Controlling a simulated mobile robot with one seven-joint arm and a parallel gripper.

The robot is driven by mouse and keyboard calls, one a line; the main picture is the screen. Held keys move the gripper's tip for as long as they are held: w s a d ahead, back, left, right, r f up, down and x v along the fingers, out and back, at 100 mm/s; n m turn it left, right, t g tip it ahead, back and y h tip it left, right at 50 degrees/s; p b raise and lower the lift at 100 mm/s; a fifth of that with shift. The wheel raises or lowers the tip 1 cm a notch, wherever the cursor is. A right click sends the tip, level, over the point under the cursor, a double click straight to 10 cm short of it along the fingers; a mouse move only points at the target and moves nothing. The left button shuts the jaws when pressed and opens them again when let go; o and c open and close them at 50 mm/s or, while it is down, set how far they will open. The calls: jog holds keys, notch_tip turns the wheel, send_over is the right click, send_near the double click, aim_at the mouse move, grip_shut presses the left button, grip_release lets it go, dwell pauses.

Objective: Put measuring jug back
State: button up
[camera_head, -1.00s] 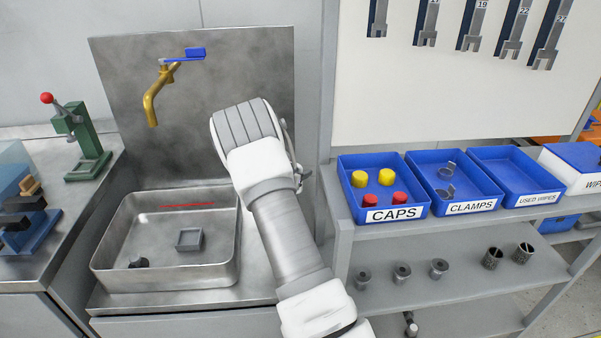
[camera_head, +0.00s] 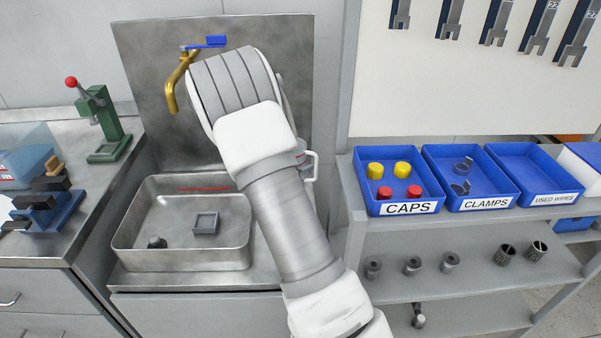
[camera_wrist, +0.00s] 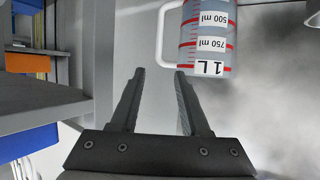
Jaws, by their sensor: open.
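The measuring jug (camera_wrist: 207,40) is clear with red bands and 500 ml, 750 ml and 1 L marks, upside down in the wrist view. Its white handle (camera_wrist: 163,30) sticks out to the left there. My gripper (camera_wrist: 159,72) is open and empty, its fingertips just short of the handle and not around it. In the head view my arm hides the gripper and most of the jug; the white handle (camera_head: 313,165) shows at the arm's right edge, in front of the steel backsplash.
A steel sink (camera_head: 130,240) holds a small square grey part (camera_head: 205,223) and a dark part. A brass tap (camera_head: 172,92) is above it. Right of my arm, a shelf unit (camera_head: 345,190) carries blue bins, including CAPS (camera_head: 408,208). A green press (camera_head: 105,125) stands left.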

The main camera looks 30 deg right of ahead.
jog(key=s+a+r+n+t+y, duration=0.1)
jog(key=s+a+r+n+y, duration=0.3)
jog(key=a+r, duration=0.45)
jog(key=s+a+r+n+t+y, duration=0.2)
jog(key=a+r+y, duration=0.4)
jog(key=a+r, duration=0.3)
jog(key=s+a+r+n+g+y, duration=0.1)
jog(key=s+a+r+n, duration=0.15)
jog(key=s, duration=0.35)
jog(key=s+a+r+n+g+y, duration=0.1)
jog(key=s+a+y, duration=0.15)
jog(key=s, duration=0.45)
jog(key=s+f+n+g+h, duration=0.1)
jog(key=s+n+g+h, duration=0.1)
jog(key=s, duration=1.2)
jog(key=shift+d+f+g, duration=0.15)
jog(key=shift+d+g, duration=0.15)
jog(key=shift+g, duration=0.1)
jog(key=shift+h, duration=0.25)
